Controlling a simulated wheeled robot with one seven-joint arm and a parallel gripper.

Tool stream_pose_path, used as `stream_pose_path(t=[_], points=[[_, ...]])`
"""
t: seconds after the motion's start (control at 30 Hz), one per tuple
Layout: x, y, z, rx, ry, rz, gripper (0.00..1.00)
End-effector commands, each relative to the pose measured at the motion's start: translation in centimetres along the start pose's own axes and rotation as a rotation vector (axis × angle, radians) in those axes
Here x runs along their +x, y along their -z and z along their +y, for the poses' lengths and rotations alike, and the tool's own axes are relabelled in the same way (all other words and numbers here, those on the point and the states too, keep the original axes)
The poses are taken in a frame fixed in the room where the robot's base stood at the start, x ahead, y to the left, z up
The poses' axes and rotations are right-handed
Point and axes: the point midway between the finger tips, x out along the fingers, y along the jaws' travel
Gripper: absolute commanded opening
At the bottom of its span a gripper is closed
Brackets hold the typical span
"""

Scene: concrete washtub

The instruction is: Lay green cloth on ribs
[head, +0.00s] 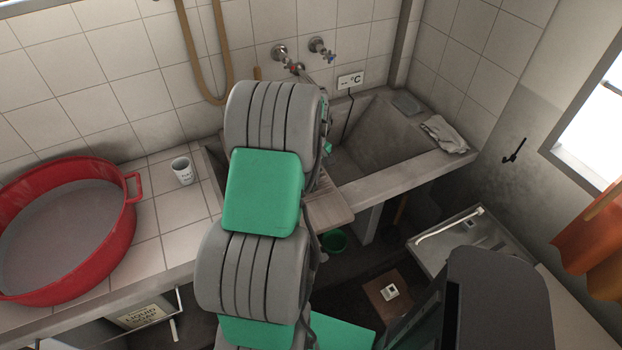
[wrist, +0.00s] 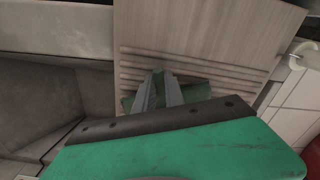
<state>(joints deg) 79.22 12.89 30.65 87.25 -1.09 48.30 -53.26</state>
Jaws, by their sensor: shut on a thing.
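My gripper (wrist: 160,80) shows in the wrist view over the ribs of a pale wooden washboard (wrist: 205,28). It is shut on the green cloth (wrist: 195,91), a dark green piece that shows on both sides of the fingers and around their tips. The cloth is over the ribbed part of the board; I cannot tell how much of it touches the ribs. Its lower part is hidden by my gripper's body. In the head view the washboard (head: 330,207) lies at the front edge of the concrete washtub (head: 399,180); my arm hides the gripper and cloth there.
A red basin (head: 118,232) and a white cup (head: 183,171) stand on the tiled counter at left. A greyish cloth (head: 446,135) lies on the tub's right rim. A green bucket (head: 335,241) stands below.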

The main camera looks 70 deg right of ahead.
Motion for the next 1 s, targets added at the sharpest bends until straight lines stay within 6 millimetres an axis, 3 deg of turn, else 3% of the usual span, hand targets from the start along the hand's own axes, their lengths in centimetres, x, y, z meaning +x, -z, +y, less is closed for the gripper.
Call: stream_pose_path(t=[0.27,0.3,0.57,0.8,1.0], points=[[0.3,0.0,0.0,0.000,-0.002,0.001,0.00],[0.3,0.0,0.0,0.000,-0.001,0.001,0.15],[0.2,0.0,0.0,0.000,-0.001,0.001,0.36],[0.1,0.0,0.0,0.000,-0.001,0.001,0.36],[-2.4,0.1,0.1,0.000,-0.005,0.004,0.36]])
